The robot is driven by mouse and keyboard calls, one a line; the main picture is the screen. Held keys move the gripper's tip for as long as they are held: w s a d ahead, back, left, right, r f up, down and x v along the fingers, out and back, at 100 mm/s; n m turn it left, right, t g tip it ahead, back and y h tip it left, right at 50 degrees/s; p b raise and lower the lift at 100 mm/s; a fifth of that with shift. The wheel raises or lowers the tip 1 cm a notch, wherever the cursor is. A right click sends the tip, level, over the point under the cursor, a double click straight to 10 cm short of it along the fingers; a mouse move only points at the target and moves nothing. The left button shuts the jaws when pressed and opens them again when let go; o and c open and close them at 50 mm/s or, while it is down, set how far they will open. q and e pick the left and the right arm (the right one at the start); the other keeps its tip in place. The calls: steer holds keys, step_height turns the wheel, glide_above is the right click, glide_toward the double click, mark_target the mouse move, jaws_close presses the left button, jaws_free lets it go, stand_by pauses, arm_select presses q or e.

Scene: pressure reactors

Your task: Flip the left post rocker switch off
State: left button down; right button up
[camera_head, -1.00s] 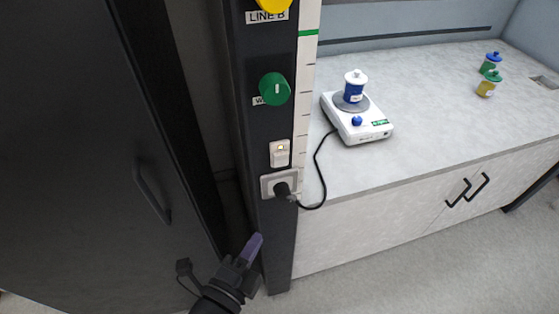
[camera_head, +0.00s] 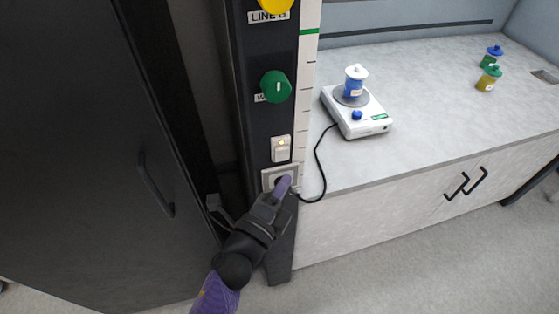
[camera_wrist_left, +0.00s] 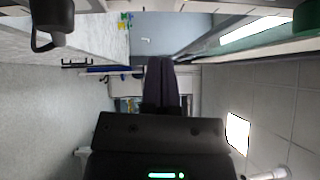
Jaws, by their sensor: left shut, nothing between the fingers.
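The white rocker switch (camera_head: 281,149) sits on the dark post (camera_head: 262,130), with a small amber light glowing at its top. My left gripper (camera_head: 284,184), with purple fingertips, is shut and empty. In the head view its tips are just below the switch, in front of the socket plate (camera_head: 267,179), and cover most of the plug. I cannot tell whether they touch anything. In the left wrist view the shut fingers (camera_wrist_left: 161,75) point forward; the switch cannot be made out there. My right gripper is in neither view.
A green knob (camera_head: 275,86) is above the switch. A dark cabinet door (camera_head: 80,150) stands left of the post.

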mark_target(286, 151)
arm_select(q)
steer(key=shift+w+a+r, duration=0.15)
steer(key=shift+w+a, duration=0.05)
steer(key=shift+w, duration=1)
steer(key=shift+w+a+r, duration=0.15)
steer(key=shift+w, duration=1)
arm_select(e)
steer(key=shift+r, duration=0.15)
arm_select(q)
steer(key=shift+w+a+r, duration=0.1)
steer(key=shift+w+r, duration=0.1)
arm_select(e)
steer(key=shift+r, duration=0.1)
arm_select(q)
steer(key=shift+p, duration=0.3)
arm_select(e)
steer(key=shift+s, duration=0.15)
